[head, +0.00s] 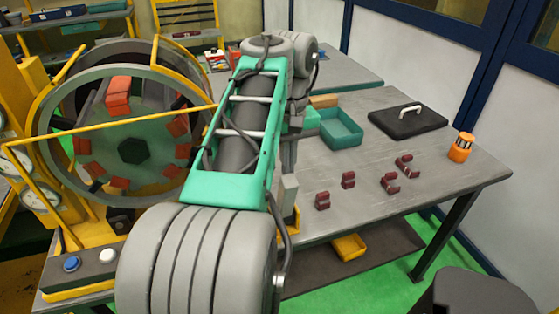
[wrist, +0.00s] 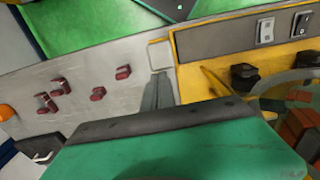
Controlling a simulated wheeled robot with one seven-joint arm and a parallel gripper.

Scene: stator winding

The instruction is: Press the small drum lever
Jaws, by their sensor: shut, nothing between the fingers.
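The winding drum (head: 45,110), a large grey ring with red blocks inside, stands at the left in the head view. Part of it shows at the right edge of the wrist view (wrist: 300,125). A thin yellow bar (wrist: 215,82) sticks out beside the yellow drum base (wrist: 215,40) in the wrist view; I cannot tell for certain that it is the small drum lever. My gripper (wrist: 160,82) is shut and empty, its grey fingers just left of that bar. My arm hides most of the gripper in the head view.
The grey table (head: 380,235) carries several dark red parts (head: 348,180), a teal tray (head: 340,128), a black plate with a handle (head: 408,120) and an orange jar (head: 460,147). A button box (head: 95,268) sits at the front left.

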